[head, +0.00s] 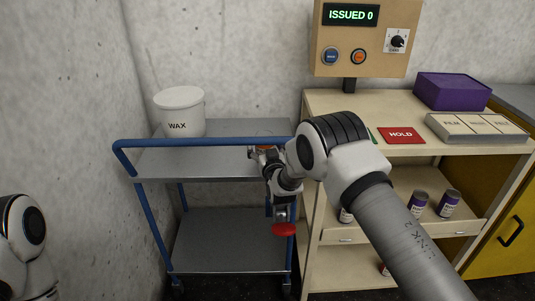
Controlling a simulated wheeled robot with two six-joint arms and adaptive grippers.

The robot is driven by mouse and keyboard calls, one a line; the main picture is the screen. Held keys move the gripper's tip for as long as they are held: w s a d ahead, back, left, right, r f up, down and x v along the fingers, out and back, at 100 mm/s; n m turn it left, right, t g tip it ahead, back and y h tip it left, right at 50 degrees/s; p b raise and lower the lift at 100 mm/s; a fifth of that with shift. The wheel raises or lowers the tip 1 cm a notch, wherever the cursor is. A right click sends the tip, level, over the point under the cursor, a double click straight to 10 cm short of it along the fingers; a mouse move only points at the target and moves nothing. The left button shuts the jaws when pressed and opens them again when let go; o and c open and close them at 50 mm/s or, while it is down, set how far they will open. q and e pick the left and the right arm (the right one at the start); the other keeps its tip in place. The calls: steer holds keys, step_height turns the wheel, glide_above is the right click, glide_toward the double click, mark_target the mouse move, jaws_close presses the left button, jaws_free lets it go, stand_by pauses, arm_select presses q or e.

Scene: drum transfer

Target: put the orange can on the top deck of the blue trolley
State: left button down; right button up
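The blue trolley (150,163) stands left of centre, with a grey top deck, a lower shelf and a blue handle rail along its near edge. My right gripper (262,151) is at the right part of the top deck, beyond the rail. A small orange patch, likely the orange can (267,147), shows right at the gripper; most of it is hidden behind the gripper and wrist. I cannot tell whether the fingers are closed on it or whether it touches the deck. Only part of my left arm shows at the lower left; its gripper is out of view.
A white WAX tub (180,112) stands on the trolley's back left. Right of the trolley is a beige shelf unit (317,103) with a red HOLD card (401,135), a purple box (452,91) and several cans below. The deck's left front is clear.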

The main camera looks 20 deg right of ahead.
steer(key=s+a, duration=0.1)
steer(key=s, duration=1)
steer(key=shift+s, duration=0.4)
steer(key=shift+a+f, duration=0.1)
